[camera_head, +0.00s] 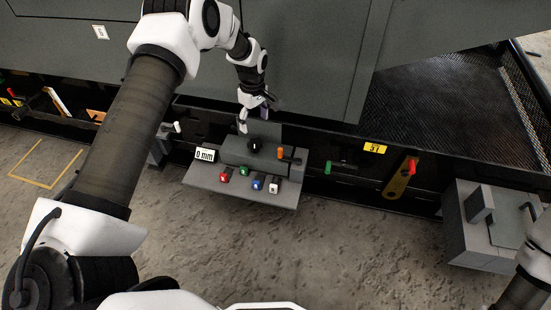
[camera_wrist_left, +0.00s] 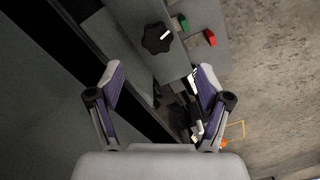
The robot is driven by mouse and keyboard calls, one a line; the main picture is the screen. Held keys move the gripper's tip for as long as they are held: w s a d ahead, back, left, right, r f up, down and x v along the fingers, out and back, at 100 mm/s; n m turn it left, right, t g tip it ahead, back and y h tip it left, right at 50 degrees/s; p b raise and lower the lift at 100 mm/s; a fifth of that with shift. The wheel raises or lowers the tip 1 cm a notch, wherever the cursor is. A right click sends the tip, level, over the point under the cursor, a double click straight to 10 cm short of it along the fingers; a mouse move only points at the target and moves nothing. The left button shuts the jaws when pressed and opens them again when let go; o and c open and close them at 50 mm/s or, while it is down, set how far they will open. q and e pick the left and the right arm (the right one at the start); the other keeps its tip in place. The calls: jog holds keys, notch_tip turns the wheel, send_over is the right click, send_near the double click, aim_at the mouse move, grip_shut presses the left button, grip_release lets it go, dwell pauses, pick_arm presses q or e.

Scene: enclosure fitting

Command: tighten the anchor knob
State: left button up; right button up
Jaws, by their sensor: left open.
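The anchor knob is most likely the black lobed knob (camera_head: 254,145) with a white mark, on top of a grey block on the small grey shelf (camera_head: 243,193). In the left wrist view the knob (camera_wrist_left: 157,38) shows near the top centre, beyond my fingertips. My left gripper (camera_head: 256,112) is open and empty, above and behind the knob in the head view. Its two purple-faced fingers (camera_wrist_left: 160,75) stand wide apart in the wrist view, and neither touches the knob. My right gripper is out of view.
Red (camera_head: 225,174), green (camera_head: 244,170), blue (camera_head: 258,182) and white (camera_head: 274,186) small pieces line the shelf, near a "0 mm" sign (camera_head: 205,155). An orange handle (camera_head: 281,153) stands right of the knob. A large grey panel (camera_head: 290,50) rises behind. A grey box (camera_head: 488,228) stands at right.

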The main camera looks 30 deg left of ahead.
aim_at(255, 143)
pick_arm(q)
jog(key=f, duration=0.1)
jog(key=f+b, duration=0.1)
jog(key=f, duration=0.1)
jog(key=shift+w+a, duration=0.1)
jog(key=shift+a, duration=0.2)
jog(key=shift+a+b, duration=0.1)
jog(key=shift+b, duration=0.35)
notch_tip(255, 143, down, 7)
jog(key=b, duration=0.3)
jog(key=shift+f, duration=0.15)
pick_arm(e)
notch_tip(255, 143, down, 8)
pick_arm(q)
jog(key=c, duration=1.2)
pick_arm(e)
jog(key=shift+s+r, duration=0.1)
